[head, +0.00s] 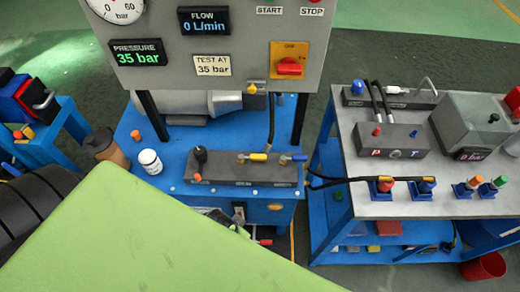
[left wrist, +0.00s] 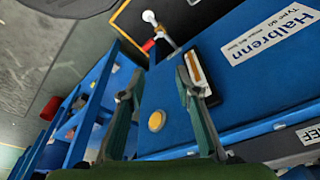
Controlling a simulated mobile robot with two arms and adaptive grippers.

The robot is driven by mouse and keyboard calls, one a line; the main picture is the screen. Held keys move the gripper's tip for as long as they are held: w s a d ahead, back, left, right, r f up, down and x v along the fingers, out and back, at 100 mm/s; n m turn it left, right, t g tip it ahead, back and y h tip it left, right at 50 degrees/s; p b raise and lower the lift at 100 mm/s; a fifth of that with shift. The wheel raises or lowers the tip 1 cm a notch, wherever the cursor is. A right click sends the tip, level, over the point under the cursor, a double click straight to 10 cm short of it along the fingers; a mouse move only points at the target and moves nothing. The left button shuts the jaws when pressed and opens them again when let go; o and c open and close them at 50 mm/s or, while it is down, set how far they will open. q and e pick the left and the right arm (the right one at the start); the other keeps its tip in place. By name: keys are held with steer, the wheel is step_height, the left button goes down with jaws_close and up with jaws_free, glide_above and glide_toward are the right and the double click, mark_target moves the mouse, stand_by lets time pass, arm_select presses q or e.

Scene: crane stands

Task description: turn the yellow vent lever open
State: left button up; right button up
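A yellow-handled lever (head: 257,157) lies on the dark grey block at the front of the blue stand in the head view. Its handle lies roughly left to right, alongside a similar blue lever (head: 292,157). A second, smaller yellow part (head: 252,89) sits under the gauge panel; I cannot read a vent label on either. My left gripper (left wrist: 158,82) shows only in the left wrist view, with its fingers apart and nothing between them. It faces the blue stand's side, and the yellow lever does not show there. My right gripper is in neither view.
A pale green surface close to the camera blocks the head view's lower left. A black knob (head: 200,157) stands on the block's left end. A white jar (head: 149,162) stands left of it. A second bench (head: 400,208) with hoses stands right. The wrist view shows a round yellow knob (left wrist: 157,121).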

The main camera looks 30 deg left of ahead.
arm_select(q)
steer(key=w+d+r+m+p, duration=0.15)
steer(key=w+r, duration=0.25)
steer(key=r, duration=0.7)
steer(key=m+g+h+p, duration=0.1)
steer(key=m+h, duration=0.3)
steer(key=m, duration=0.6)
glide_toward(261, 156)
steer(key=shift+n, duration=0.25)
steer(key=p+x, duration=0.1)
steer(key=x, duration=0.7)
steer(key=shift+d+f+p, duration=0.15)
steer(key=shift+f+p, duration=0.15)
steer(key=shift+p, duration=0.1)
jaws_close()
